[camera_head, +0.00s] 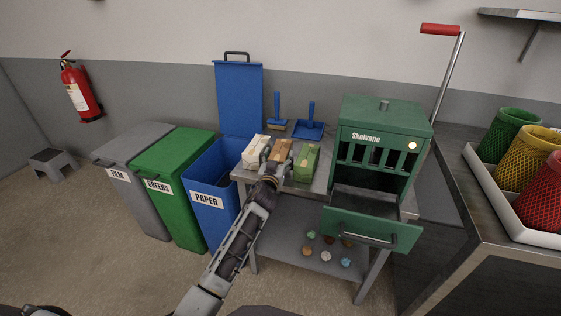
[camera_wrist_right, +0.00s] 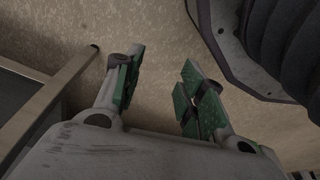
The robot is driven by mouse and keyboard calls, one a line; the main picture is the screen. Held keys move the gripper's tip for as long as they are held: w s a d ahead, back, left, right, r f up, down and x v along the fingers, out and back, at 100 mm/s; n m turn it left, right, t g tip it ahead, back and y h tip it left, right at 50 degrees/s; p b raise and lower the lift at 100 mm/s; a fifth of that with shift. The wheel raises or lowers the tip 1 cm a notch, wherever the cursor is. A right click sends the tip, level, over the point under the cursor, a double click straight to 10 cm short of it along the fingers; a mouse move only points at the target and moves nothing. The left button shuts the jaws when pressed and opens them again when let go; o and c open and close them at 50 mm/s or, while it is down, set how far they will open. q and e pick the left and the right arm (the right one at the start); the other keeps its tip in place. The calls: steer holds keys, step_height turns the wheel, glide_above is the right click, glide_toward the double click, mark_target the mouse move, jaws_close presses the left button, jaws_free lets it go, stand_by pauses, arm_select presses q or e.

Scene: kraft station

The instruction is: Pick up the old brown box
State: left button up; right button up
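The brown box (camera_head: 281,151) lies on the grey metal table (camera_head: 320,183), between a cream box (camera_head: 256,150) on its left and a green box (camera_head: 306,163) on its right. My left gripper (camera_head: 276,160) is at the near end of the brown box, with its fingers spread apart toward either side of it. I cannot tell whether the fingers touch the box. The gripper hides part of the box's near end. My right gripper (camera_wrist_right: 161,64) is open and empty in the right wrist view, with bare floor beyond its green-padded fingers.
The open blue paper bin (camera_head: 212,190) is left of the table. A blue brush (camera_head: 277,115) and dustpan (camera_head: 309,125) are behind. Small round items lie on the lower shelf (camera_head: 285,242).

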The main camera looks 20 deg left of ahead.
arm_select(q)
steer(key=c, duration=0.4)
arm_select(e)
steer(key=shift+w+r, duration=0.1)
steer(key=shift+w, duration=0.2)
arm_select(q)
steer(key=shift+r, duration=0.15)
steer(key=shift+r, duration=0.4)
step_height(320, 180, up, 7)
steer(key=shift+r+p, duration=0.2)
steer(key=shift+p, duration=0.9)
steer(key=shift+c, duration=0.2)
steer(key=shift+r, duration=0.8)
arm_select(e)
step_height(320, 180, down, 6)
steer(key=s+d, duration=0.2)
steer(key=shift+s+d+r+t, duration=0.15)
steer(key=shift+s+d+t, duration=0.15)
steer(key=shift+s+d, duration=0.1)
arm_select(q)
steer(key=shift+s+f, duration=0.1)
arm_select(e)
steer(key=shift+s, duration=0.15)
